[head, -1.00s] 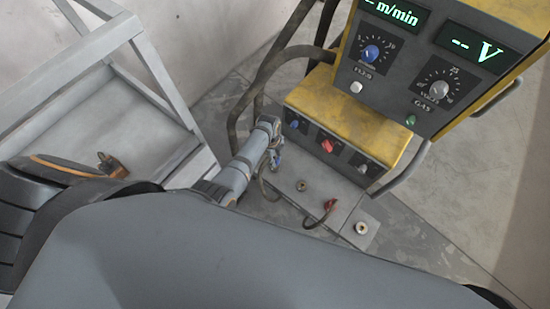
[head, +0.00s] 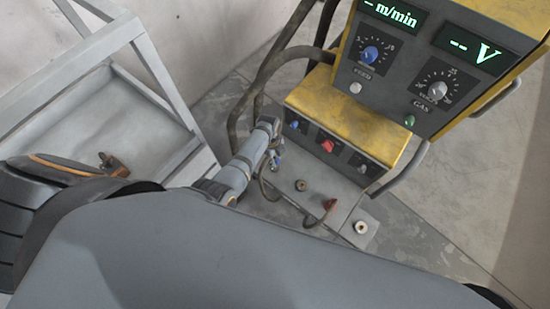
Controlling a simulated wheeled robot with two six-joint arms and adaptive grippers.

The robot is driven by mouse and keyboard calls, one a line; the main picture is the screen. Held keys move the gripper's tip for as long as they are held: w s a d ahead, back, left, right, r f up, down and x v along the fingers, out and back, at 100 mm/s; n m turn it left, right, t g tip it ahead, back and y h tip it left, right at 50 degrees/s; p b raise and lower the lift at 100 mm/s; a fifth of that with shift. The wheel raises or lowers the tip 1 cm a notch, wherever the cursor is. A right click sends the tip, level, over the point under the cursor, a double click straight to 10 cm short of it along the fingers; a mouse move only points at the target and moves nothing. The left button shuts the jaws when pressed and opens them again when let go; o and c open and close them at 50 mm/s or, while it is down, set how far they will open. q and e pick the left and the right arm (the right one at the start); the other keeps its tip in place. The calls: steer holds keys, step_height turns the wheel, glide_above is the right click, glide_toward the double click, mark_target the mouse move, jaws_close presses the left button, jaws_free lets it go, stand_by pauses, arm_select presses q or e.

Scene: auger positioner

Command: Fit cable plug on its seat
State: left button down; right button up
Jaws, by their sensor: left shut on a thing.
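My left gripper (head: 275,157) is at the end of the grey-blue arm link, just left of the welder's front base. It is shut on a small blue plug, mostly hidden by the fingers, with a thin dark cable hanging below. A round brass seat (head: 300,185) is on the grey base plate, to the right of and below the gripper and apart from it. A second round seat (head: 361,227) is near the plate's right corner. A red plug (head: 330,204) with a dark cable lies between the two seats.
The yellow welder (head: 345,125) stands behind the plate, with knobs, lit displays and a grey handle (head: 400,172) at its right. Thick dark hoses (head: 262,85) run at its left. A grey metal cart (head: 150,140) stands at left. My large arm link covers the bottom.

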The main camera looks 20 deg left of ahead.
arm_select(q)
steer(key=shift+p, duration=0.4)
stand_by(0.4)
steer(key=shift+f+b, duration=1.15)
steer(key=shift+f, duration=0.35)
steer(key=c, duration=1.1)
jaws_free()
steer(key=shift+r, duration=0.1)
steer(key=r, duration=0.4)
steer(key=a+r, duration=0.1)
steer(key=r, duration=0.7)
steer(key=shift+w+a, duration=0.15)
steer(key=shift+w, duration=0.05)
steer(key=shift+f, duration=0.1)
